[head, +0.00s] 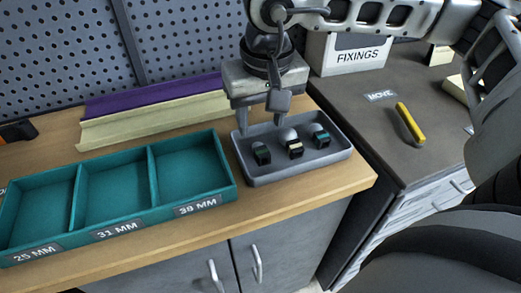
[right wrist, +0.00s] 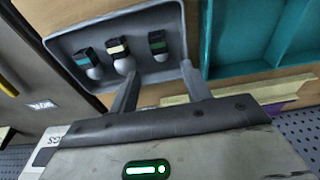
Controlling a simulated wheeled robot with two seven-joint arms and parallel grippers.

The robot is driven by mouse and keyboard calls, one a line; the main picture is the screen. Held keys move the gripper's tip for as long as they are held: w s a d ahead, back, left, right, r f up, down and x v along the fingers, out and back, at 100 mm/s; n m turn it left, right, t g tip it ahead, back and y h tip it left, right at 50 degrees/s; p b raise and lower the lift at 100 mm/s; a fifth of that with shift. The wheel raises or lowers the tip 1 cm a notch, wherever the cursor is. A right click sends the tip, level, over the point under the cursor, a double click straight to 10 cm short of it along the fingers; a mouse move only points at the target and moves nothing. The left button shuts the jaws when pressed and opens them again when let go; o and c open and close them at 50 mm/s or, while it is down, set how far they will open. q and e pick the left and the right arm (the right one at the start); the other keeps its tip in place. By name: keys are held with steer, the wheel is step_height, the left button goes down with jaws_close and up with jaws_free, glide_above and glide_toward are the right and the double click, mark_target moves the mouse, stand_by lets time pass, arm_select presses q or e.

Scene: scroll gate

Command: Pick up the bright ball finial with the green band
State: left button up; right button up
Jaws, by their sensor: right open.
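The green-banded finial (head: 261,155) stands at the left end of a grey tray (head: 300,169), its dark block with the green band facing me. In the right wrist view the same finial (right wrist: 158,45) is at the right of the row, with a pale ball on the near side. My right gripper (head: 260,122) is open and empty above and behind it. In the right wrist view the fingertips (right wrist: 161,68) are on either side of the line to this finial, apart from it. My left gripper is not in view.
A cream-banded finial (head: 295,149) and a teal-banded finial (head: 321,139) stand to the right in the same tray. A teal three-compartment box (head: 110,158) sits left of the tray. Purple and cream strips (head: 150,115) lie behind it, before a pegboard. A yellow object (head: 410,123) lies at right.

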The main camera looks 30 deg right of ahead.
mark_target(261, 148)
steer(key=shift+f+p, duration=0.35)
steer(key=shift+f, duration=2.8)
jaws_close()
